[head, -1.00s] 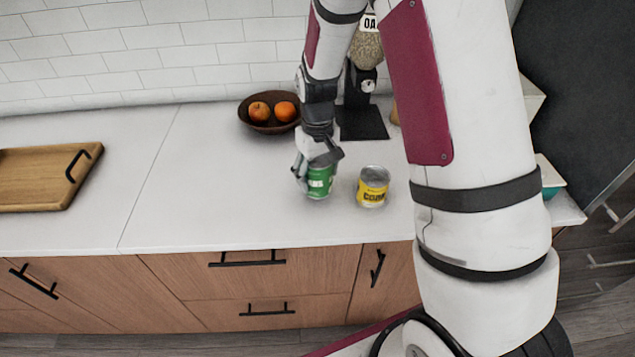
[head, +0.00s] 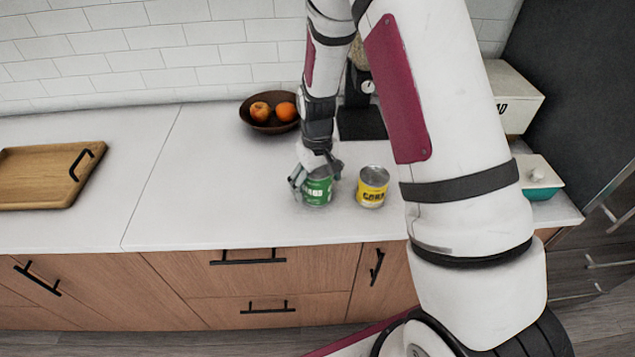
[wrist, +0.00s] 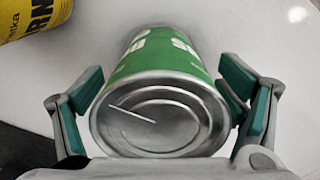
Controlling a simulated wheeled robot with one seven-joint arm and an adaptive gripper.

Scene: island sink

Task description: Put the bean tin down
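The green bean tin (head: 317,191) stands upright on the white counter (head: 220,200), left of the yellow corn tin. My gripper (head: 316,178) is over it, pointing down, with a finger on each side. In the wrist view, the bean tin's metal lid (wrist: 160,117) and green label face me between the finger pads (wrist: 162,85). The fingers look spread, with a narrow gap at the left side; on the right the gap is hard to make out. The tin's base is hidden in the wrist view.
The corn tin (head: 372,187) stands close by on the right and shows in the wrist view (wrist: 30,18). A bowl of fruit (head: 268,126) and a dark stand (head: 362,123) are behind. A wooden tray (head: 45,190) lies far left, with clear counter between.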

